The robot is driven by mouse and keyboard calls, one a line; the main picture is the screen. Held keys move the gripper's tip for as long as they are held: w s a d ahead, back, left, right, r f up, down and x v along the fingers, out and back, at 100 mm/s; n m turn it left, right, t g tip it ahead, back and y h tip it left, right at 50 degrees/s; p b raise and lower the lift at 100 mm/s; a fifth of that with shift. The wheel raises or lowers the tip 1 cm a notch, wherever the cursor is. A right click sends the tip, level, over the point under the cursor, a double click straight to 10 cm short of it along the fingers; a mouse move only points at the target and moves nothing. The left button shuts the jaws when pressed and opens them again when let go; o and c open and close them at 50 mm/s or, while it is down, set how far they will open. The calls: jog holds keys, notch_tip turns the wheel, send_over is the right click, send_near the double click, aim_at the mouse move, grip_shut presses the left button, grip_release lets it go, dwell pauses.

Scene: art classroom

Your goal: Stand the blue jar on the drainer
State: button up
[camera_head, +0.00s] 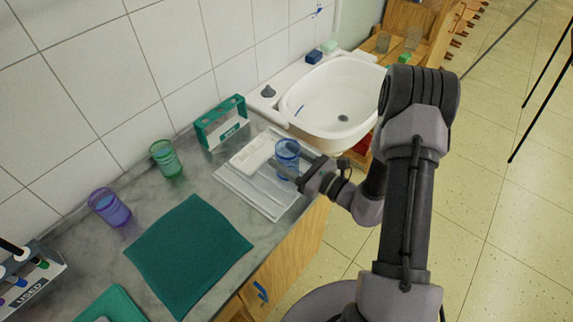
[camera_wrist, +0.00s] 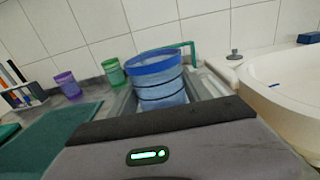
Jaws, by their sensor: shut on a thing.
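The blue jar (camera_head: 288,150) is see-through, with darker blue bands, and looks upright. My gripper (camera_head: 291,170) is shut on it from the right side. In the wrist view the jar (camera_wrist: 157,68) sits between the two fingers, and its lower part is hidden behind my wrist housing. The drainer (camera_head: 243,185) is a flat white ribbed tray on the grey counter, and the jar is over its right part. I cannot tell whether the jar's base touches the drainer.
A white block (camera_head: 252,153) lies on the drainer's back part. A teal-framed holder (camera_head: 221,122) stands behind it. The white sink (camera_head: 335,98) is to the right. A green jar (camera_head: 165,158), a purple jar (camera_head: 109,207) and a teal cloth (camera_head: 188,255) are to the left.

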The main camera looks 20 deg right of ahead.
jog(key=shift+f+b, duration=0.3)
jog(key=shift+f, duration=0.9)
jog(key=o, duration=1.6)
jog(key=shift+r, duration=0.1)
